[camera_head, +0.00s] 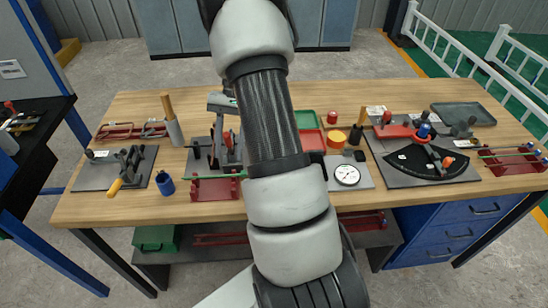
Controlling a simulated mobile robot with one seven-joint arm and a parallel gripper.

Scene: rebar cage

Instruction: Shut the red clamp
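A red-handled device (395,132), which may be the red clamp, lies on a grey plate at the right of the wooden table, beside a black arc-shaped piece (428,160). Another upright metal device with a small red part (228,141) stands on a plate left of my arm, partly hidden by it. I cannot tell for sure which is the red clamp, or whether either is open. A grey and black part (222,103) shows behind my arm above the middle device. It looks like my gripper, but its fingers are hidden.
An orange-handled clamp (117,185) sits on a plate at the left. A dial gauge (347,174), a blue cup (165,183), red racks (215,188) and red and green trays (308,119) stand around the middle. A grey tray (463,114) lies at the back right. My arm covers the table's centre.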

